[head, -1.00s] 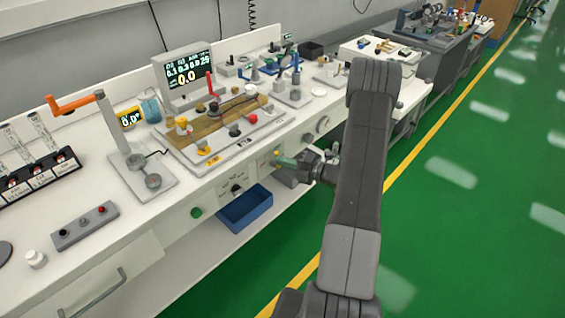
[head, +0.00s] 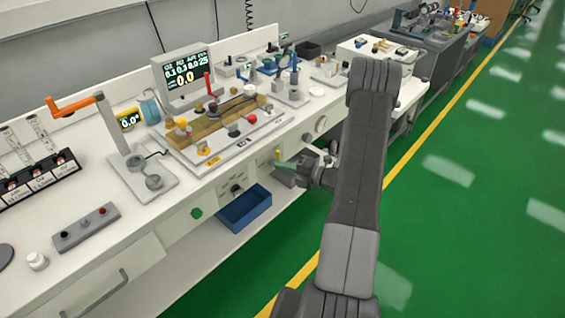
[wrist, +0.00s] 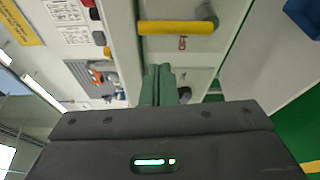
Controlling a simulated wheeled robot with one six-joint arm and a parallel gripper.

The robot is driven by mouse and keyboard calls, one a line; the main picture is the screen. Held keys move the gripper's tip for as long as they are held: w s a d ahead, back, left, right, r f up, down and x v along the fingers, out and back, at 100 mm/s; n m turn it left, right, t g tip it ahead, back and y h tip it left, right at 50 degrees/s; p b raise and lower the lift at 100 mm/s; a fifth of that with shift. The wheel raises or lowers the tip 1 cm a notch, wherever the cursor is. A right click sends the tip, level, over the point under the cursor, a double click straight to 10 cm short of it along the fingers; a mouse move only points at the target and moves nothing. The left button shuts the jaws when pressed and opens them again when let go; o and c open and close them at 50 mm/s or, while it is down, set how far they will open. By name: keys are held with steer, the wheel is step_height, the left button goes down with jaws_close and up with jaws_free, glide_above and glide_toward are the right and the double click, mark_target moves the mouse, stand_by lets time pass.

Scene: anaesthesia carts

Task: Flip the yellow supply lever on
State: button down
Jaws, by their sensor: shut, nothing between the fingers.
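The yellow supply lever (head: 278,154) is on the front panel of the cart, just above my fingertips in the head view, and looks upright there. In the wrist view the yellow lever (wrist: 175,28) lies across the top of the picture, with a grey round pivot at its right end. A small red mark shows on the panel beside it. My gripper (head: 279,165) is shut and empty, with green fingers. In the wrist view my gripper (wrist: 158,70) points toward the lever, with a visible gap between them. My arm hides part of the panel in the head view.
A blue bin (head: 245,208) sits under the worktop, left of my gripper. The green floor (head: 450,220) to the right is open.

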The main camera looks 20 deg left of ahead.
steer(key=s+d+b, duration=0.1)
steer(key=s+d, duration=0.1)
steer(key=d, duration=0.8)
steer(key=shift+d, duration=0.15)
steer(key=w+a, duration=0.4)
steer(key=a, duration=0.6)
steer(key=shift+w+a, duration=0.25)
steer(key=shift+a, duration=0.15)
steer(key=shift+s+p, duration=0.1)
steer(key=shift+p, duration=0.2)
